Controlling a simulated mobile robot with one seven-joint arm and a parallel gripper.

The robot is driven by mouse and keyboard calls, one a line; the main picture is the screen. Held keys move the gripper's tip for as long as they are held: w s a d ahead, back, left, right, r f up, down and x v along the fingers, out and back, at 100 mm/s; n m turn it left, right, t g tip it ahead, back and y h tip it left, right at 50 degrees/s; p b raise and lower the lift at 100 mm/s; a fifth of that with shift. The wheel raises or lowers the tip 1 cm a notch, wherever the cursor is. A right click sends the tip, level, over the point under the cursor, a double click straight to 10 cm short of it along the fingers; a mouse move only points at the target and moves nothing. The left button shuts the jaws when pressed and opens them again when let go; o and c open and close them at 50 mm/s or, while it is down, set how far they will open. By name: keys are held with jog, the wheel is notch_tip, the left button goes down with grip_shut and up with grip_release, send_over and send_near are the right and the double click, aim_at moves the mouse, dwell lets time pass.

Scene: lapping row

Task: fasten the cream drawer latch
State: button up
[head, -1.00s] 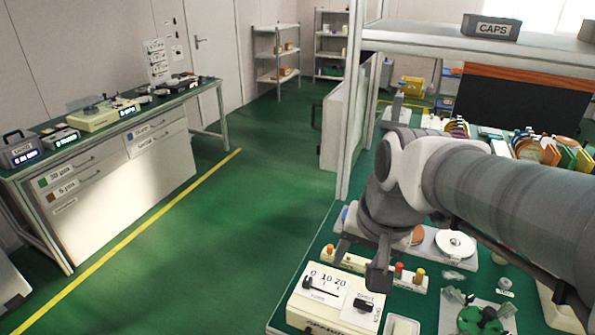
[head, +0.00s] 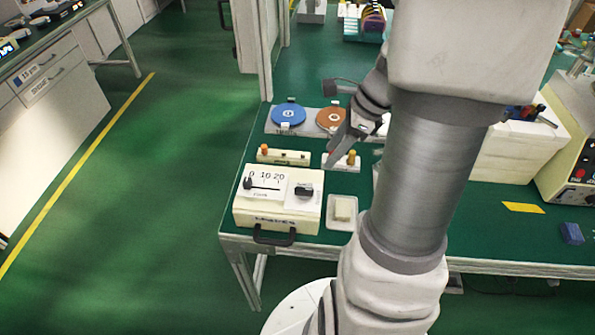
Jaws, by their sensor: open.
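A cream box (head: 250,213) with a black pull handle (head: 274,237) on its front stands at the near left corner of the green bench. Its top carries a 0-10-20 scale with a black slider (head: 248,183) and a black knob (head: 304,191). I cannot make out which part is the drawer latch; no latch shows clearly. My gripper (head: 329,123) is open and empty, its two fingers spread apart. It is above the bench behind the box, near the brown disc, and apart from the box.
A blue disc (head: 288,115) and a brown disc (head: 332,119) lie behind the box. Low cream strips with coloured knobs (head: 283,156) stand between. A small tray (head: 341,225) is right of the box. Open green floor (head: 170,200) lies to the left. My arm hides the bench's middle.

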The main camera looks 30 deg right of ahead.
aim_at(304, 189)
jog(key=b+x, duration=0.3)
jog(key=x, duration=1.1)
jog(key=shift+f, duration=0.2)
grip_shut()
